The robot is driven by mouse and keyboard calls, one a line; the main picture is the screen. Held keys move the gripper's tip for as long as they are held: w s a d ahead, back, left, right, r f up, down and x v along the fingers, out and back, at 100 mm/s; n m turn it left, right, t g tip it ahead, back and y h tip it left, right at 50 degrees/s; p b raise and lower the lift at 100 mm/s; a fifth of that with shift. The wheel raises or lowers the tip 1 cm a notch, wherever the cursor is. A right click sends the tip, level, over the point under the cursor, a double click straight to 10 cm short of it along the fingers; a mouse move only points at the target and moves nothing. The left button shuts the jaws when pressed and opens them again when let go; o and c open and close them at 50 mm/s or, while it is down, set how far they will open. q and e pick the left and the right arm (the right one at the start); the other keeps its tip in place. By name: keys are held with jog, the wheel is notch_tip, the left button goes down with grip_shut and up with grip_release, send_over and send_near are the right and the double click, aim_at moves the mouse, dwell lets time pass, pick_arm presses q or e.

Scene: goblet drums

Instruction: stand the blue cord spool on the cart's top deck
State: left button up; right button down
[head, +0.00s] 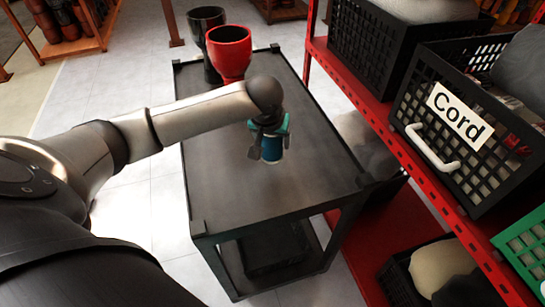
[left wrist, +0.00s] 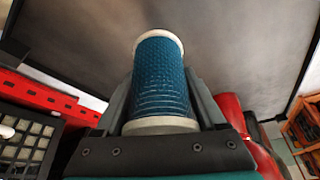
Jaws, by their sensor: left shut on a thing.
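The blue cord spool (head: 272,148) has pale end flanges and is held over the middle of the dark cart's top deck (head: 222,172). My left gripper (head: 268,140) is shut on it, with fingers on both sides. In the left wrist view the spool (left wrist: 161,80) stands out from between the fingers (left wrist: 160,115), its far flange toward the dark deck. I cannot tell whether its lower end touches the deck. My right gripper is not in view.
A red goblet drum (head: 229,54) and a black one (head: 205,30) stand at the deck's far left corner. A red shelf (head: 345,85) with black crates, one labelled Cord (head: 459,112), runs along the right. The deck's near part is clear.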

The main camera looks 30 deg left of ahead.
aim_at(270, 142)
pick_arm(q)
jog(key=shift+f+b, duration=0.55)
jog(key=shift+f, duration=2.3)
jog(key=shift+f, duration=0.1)
jog(key=o, duration=1.4)
jog(key=shift+o, duration=0.2)
jog(key=p+v, duration=0.3)
jog(key=v, duration=0.9)
